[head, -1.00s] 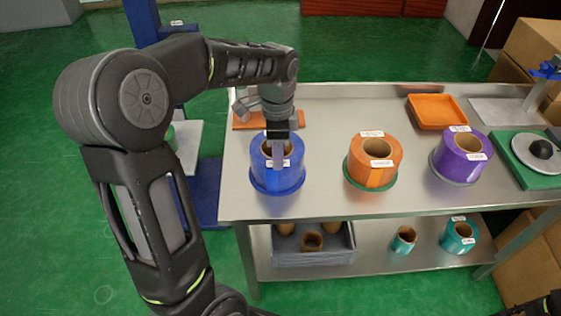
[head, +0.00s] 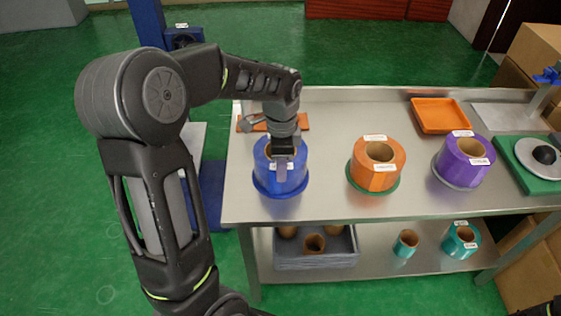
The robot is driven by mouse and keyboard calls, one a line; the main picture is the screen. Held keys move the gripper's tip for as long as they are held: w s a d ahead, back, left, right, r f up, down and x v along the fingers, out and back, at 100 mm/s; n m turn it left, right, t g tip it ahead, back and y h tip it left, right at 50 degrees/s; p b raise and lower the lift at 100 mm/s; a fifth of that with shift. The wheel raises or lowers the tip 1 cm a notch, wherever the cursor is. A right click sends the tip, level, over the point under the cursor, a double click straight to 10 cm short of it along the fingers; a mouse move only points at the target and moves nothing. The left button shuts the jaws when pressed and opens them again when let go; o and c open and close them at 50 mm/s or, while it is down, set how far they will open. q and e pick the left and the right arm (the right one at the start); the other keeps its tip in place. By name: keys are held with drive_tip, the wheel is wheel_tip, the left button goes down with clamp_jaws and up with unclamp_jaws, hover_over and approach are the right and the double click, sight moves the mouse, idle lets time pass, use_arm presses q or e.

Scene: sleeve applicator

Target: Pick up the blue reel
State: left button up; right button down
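The blue reel (head: 264,181) stands upright on the steel table at its left end. My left gripper (head: 282,168) points down over it, at the near side of its brown core opening. A finger shows against the near side of the reel's top and front, overlapping its white label. The gripper and wrist hide part of the core. I cannot tell whether the fingers are closed on the reel's wall. The reel appears to rest on the table. My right gripper cannot be made out; only a dark part of my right arm shows at the bottom right corner.
An orange reel (head: 361,174) and a purple reel (head: 454,170) stand to the right on the steel table (head: 320,190). Behind are an orange tray (head: 440,116) and a flat orange piece (head: 247,123). The lower shelf holds a grey bin (head: 310,263) and two teal reels (head: 461,240).

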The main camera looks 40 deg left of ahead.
use_arm(q)
wheel_tip(320, 180, down, 4)
drive_tip(key=shift+f, duration=0.1)
idle(0.6)
clamp_jaws()
idle(1.2)
drive_tip(key=shift+w+r, duration=0.1)
drive_tip(key=shift+r, duration=0.1)
